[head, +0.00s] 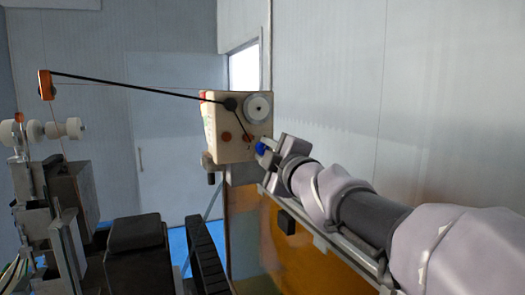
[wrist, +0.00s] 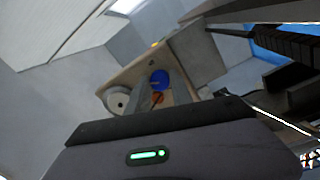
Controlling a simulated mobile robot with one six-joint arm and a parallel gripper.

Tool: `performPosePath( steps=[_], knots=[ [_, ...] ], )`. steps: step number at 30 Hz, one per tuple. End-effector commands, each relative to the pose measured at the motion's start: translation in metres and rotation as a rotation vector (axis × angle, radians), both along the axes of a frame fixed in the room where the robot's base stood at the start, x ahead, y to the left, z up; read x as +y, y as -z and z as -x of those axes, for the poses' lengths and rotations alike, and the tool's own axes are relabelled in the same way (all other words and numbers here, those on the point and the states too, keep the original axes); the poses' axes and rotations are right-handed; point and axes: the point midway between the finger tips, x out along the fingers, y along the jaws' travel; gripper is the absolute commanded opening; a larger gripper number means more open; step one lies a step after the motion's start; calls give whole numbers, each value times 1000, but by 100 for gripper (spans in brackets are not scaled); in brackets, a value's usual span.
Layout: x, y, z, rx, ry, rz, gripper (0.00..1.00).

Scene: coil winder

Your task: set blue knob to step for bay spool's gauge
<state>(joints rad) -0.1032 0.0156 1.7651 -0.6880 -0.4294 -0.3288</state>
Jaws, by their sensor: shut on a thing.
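The blue knob (head: 261,149) sits at the lower right of the cream control box (head: 226,130) in the head view. It also shows in the wrist view (wrist: 159,78), in front of the box face. My gripper (head: 268,152) reaches in from the right and its jaws are shut on the blue knob. In the wrist view the dark gripper body covers the lower part, and the fingers are partly hidden. The knob's step markings are too small to read. The bay spool cannot be told for sure; white spools (head: 55,130) stand on the machine at the left.
A white round disc (head: 258,107) and orange-brown knobs (head: 227,136) share the box with the blue knob. A black rod (head: 140,85) runs from the box to an orange piece (head: 45,85). An orange panel (head: 275,245) stands below my arm. A wall closes the right.

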Motion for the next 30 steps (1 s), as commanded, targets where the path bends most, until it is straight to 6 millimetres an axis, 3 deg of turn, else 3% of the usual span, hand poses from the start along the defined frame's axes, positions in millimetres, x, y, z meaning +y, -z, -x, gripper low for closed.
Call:
performPosePath(
  steps=[14, 15, 18, 26, 30],
  knots=[
    [0, 0, 0, 4, -1, -11, 0],
    [0, 0, 0, 4, -1, -11, 33],
    [0, 0, 0, 4, 0, -10, 48],
    [0, 0, 0, 4, 0, -10, 48],
    [-4, 1, 10, 3, 1, -11, 48]
  ],
)
